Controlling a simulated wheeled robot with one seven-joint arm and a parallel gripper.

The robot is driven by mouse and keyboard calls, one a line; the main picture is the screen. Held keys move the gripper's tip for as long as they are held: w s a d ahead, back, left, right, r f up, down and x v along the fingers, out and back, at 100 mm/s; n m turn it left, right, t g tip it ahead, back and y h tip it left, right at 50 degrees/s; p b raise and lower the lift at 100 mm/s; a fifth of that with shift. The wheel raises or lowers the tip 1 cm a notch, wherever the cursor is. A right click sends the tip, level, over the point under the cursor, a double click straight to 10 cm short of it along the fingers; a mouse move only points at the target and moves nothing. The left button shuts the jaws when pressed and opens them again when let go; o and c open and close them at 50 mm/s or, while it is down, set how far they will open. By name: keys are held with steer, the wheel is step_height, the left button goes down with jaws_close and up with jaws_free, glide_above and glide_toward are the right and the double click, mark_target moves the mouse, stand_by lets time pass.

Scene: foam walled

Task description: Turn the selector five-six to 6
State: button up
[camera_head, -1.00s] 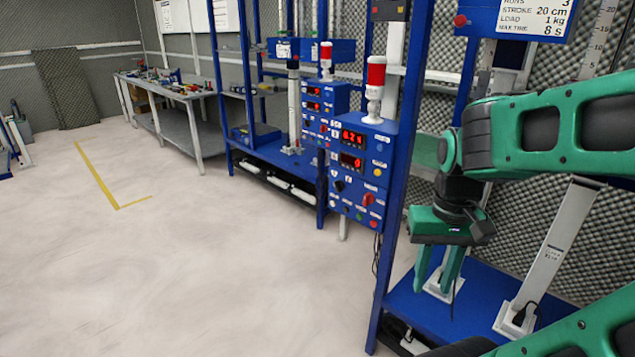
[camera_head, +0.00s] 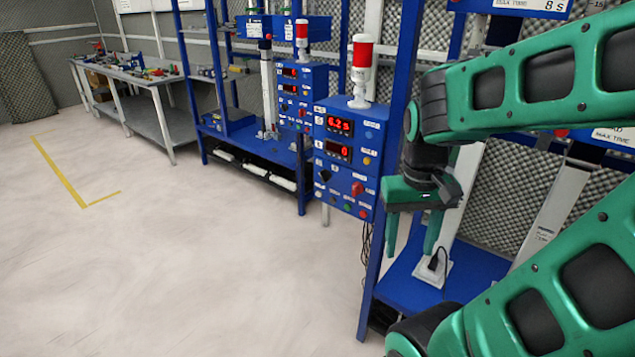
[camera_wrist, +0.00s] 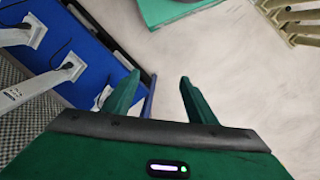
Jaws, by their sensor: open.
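A blue control box (camera_head: 342,112) with two red-lit displays hangs on the near blue rack. It carries a dark knob (camera_head: 324,176), a red knob (camera_head: 357,188) and several small buttons. Its labels are too small to read, so I cannot tell which knob is the selector five-six. My gripper (camera_head: 410,251) is right of and lower than the box, apart from it, with its fingers pointing down. In the wrist view, my gripper (camera_wrist: 159,79) is open and empty. No knob shows there.
A blue rack post (camera_head: 390,130) stands between the control box and my gripper. A blue shelf (camera_head: 397,285) with white brackets lies near my fingers. A second control box (camera_head: 300,95) is farther back. Open pale floor (camera_head: 180,270) lies left of the racks.

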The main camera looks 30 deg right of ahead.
steer(key=w+d+f+n+g+h, duration=0.1)
steer(key=w+d+f+h, duration=0.15)
steer(key=w, duration=0.45)
steer(key=w+d+f+n+g+h, duration=0.1)
steer(key=w+d+f+n+h, duration=0.1)
steer(key=w+d+f, duration=0.3)
steer(key=n+t+h, duration=0.9)
steer(key=n+h, duration=0.3)
steer(key=n, duration=0.1)
glide_toward(321, 178)
steer(key=x, duration=0.8)
steer(key=shift+w+d, duration=0.15)
steer(key=shift+d, duration=0.25)
steer(key=shift+c, duration=0.7)
steer(key=c, duration=0.9)
